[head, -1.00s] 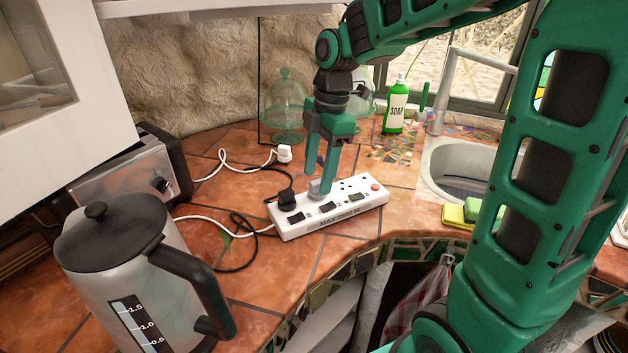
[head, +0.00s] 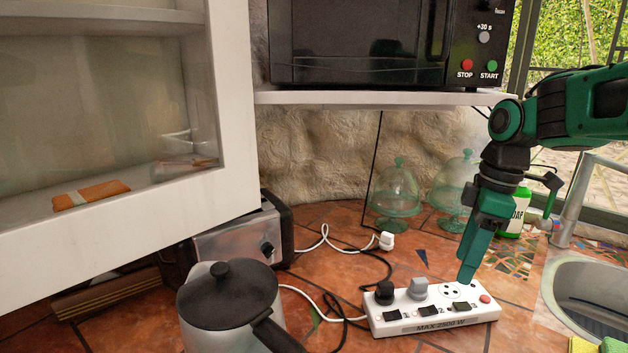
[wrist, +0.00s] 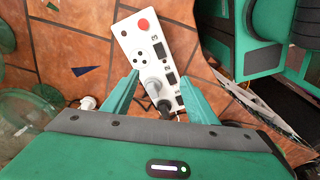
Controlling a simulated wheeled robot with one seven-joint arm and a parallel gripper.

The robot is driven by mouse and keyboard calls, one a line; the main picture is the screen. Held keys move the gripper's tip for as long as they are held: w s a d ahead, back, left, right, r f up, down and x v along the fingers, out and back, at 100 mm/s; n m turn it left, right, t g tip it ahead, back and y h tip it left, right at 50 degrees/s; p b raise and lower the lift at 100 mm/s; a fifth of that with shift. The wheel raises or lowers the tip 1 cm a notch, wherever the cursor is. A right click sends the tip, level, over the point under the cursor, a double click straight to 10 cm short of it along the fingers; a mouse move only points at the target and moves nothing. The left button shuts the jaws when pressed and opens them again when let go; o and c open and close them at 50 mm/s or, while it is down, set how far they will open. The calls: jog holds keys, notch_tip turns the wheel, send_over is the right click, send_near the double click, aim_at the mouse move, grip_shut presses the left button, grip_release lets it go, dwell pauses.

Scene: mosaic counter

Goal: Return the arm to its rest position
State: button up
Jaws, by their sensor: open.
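My gripper (head: 468,268) points down above the right part of the white power strip (head: 428,328). In the wrist view my gripper (wrist: 152,85) is open, with its fingers apart and nothing held between them. The power strip also shows there (wrist: 135,28), beyond the fingertips. A black plug (head: 385,292) and a grey plug (head: 418,288) sit in the strip side by side. The grey plug (wrist: 154,88) appears between the fingers in the wrist view, clear of both. My arm comes in from the right in the head view.
A kettle (head: 215,310) and toaster (head: 240,245) stand left of the strip. Glass domes (head: 395,190), a soap bottle (head: 513,215) and a tap (head: 580,195) are behind and right. A loose white plug (head: 386,240) lies on the tiles. A microwave (head: 360,45) sits on the shelf above.

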jog(key=s+d+f+m, duration=0.3)
jog(key=s+m, duration=0.3)
jog(key=s+d+f+m, duration=0.2)
jog(key=s+d+m, duration=0.2)
jog(key=s+m, duration=0.2)
jog(key=s+d+f+m+h, duration=0.1)
jog(key=s+d+f+m, duration=0.2)
jog(key=s+m, duration=0.4)
jog(key=shift+s+d+f, duration=0.25)
jog(key=shift+s+f, duration=0.05)
jog(key=shift+s, duration=0.2)
jog(key=shift+w+f, duration=0.25)
jog(key=shift+w, duration=0.35)
